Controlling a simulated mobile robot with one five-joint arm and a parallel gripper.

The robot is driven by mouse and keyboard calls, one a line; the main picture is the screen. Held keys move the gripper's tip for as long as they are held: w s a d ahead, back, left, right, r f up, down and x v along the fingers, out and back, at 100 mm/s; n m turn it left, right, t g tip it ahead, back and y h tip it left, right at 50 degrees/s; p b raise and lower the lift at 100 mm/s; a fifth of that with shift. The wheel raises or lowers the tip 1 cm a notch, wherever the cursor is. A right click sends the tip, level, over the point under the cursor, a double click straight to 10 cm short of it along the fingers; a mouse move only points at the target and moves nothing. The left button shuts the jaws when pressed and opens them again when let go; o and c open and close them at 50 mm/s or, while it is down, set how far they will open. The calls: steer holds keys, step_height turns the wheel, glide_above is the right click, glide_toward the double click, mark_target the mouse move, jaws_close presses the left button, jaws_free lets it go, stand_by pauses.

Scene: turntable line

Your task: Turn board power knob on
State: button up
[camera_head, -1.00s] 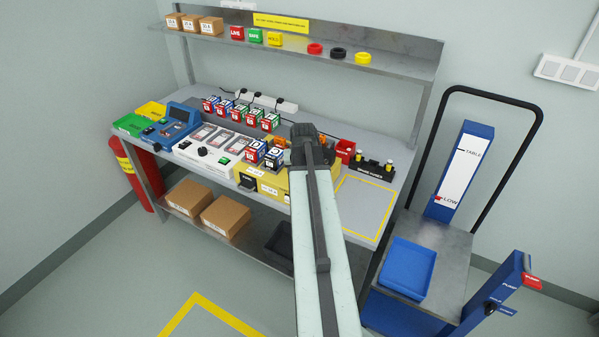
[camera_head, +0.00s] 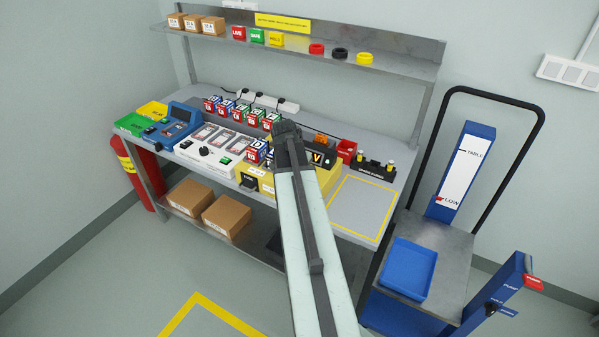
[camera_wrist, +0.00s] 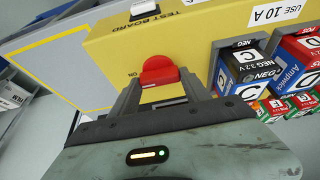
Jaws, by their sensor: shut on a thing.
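The red knob (camera_wrist: 158,68) sits on the face of the yellow test board (camera_wrist: 115,48) in the wrist view. An "ON" label (camera_wrist: 132,75) is printed beside it. My gripper (camera_wrist: 160,86) is shut on the knob, one finger on each side. The knob's lower part is hidden between the fingers. In the head view the yellow test board (camera_head: 331,177) stands on the bench, partly behind my arm. A dark display with a "V" (camera_head: 317,158) shows on it. The fingertips and the knob are hidden there.
A white unit (camera_head: 207,151) and a blue meter (camera_head: 174,128) are to the left on the bench. A yellow-outlined area (camera_head: 362,207) at the right is bare.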

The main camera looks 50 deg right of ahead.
stand_by(0.4)
steer(key=o, duration=1.4)
steer(key=shift+s, duration=0.1)
steer(key=p+v, duration=0.7)
steer(key=shift+a+r, duration=0.1)
steer(key=shift+r, duration=0.3)
